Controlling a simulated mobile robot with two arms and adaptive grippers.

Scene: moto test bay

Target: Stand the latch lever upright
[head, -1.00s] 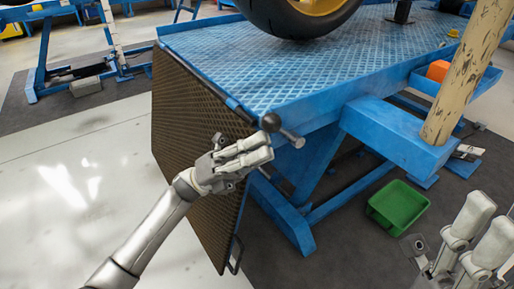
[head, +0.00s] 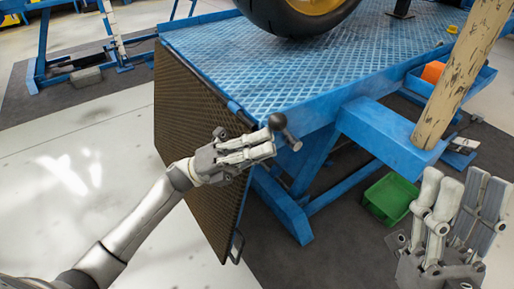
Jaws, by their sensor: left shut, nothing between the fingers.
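The latch lever (head: 287,133) is a short grey bar with a black ball knob, at the near corner of the blue lift table. It slants, with the knob at its upper left end and the grey end lower right. My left gripper (head: 273,143) is shut and empty. Its fingertips are just below the knob, close to the bar; I cannot tell if they touch it. The lever's mount is partly hidden behind the fingers. My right gripper (head: 462,182) is at the lower right, fingers pointing up, open and empty, far from the lever.
The blue lift table (head: 270,70) carries a wheel (head: 295,15) at the back. A dark mesh ramp panel (head: 190,115) hangs from its left edge. A worn beige post (head: 460,75) stands at right. A green bin (head: 388,198) is on the floor, partly behind my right gripper.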

